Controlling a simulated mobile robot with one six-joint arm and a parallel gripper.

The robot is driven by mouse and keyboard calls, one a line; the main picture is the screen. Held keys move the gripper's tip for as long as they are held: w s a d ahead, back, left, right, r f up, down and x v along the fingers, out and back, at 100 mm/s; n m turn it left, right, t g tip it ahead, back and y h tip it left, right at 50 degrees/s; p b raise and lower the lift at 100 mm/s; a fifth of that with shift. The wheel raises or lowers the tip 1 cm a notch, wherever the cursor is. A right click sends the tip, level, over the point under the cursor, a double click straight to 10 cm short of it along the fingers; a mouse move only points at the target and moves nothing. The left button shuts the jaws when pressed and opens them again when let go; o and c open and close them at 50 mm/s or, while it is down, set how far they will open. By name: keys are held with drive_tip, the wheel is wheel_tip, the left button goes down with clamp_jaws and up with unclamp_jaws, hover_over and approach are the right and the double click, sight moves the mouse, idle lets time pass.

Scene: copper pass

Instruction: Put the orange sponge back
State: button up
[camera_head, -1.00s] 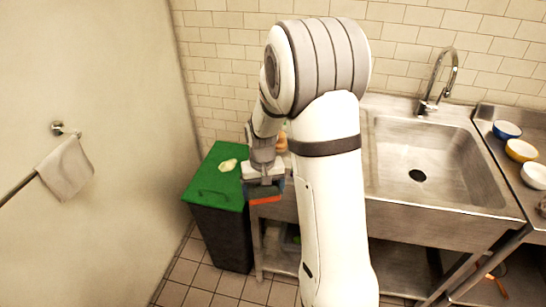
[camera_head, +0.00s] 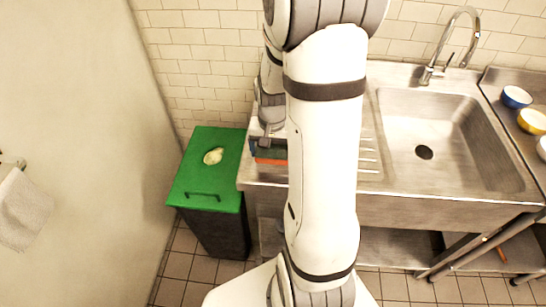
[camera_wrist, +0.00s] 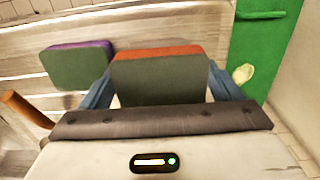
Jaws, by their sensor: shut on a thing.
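The orange sponge (camera_wrist: 160,52), with a dark green scouring face (camera_wrist: 160,82), is held between the blue fingers of my gripper (camera_wrist: 163,88) in the wrist view. In the head view its orange edge (camera_head: 271,161) shows below my gripper (camera_head: 267,146), at the left end of the sink counter (camera_head: 262,174). My arm hides part of it there. A purple sponge (camera_wrist: 76,46) with a green face lies on the ribbed metal drainboard (camera_wrist: 45,18), to the left of the held sponge in the wrist view. I cannot tell whether the held sponge touches the counter.
A bin with a green lid (camera_head: 208,170) stands left of the counter, with a pale scrap (camera_head: 213,156) on its lid. A brown rod (camera_wrist: 25,108) shows at the wrist view's left. The sink basin (camera_head: 450,135) is empty. Several bowls (camera_head: 515,96) stand far right.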

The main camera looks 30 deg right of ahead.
sight(272, 169)
wheel_tip(272, 169, down, 5)
drive_tip(key=shift+r, duration=0.15)
drive_tip(key=shift+s, duration=0.1)
drive_tip(key=o, duration=0.4)
drive_tip(key=shift+f, duration=0.2)
drive_tip(key=shift+o, duration=0.9)
drive_tip(key=shift+r, duration=0.1)
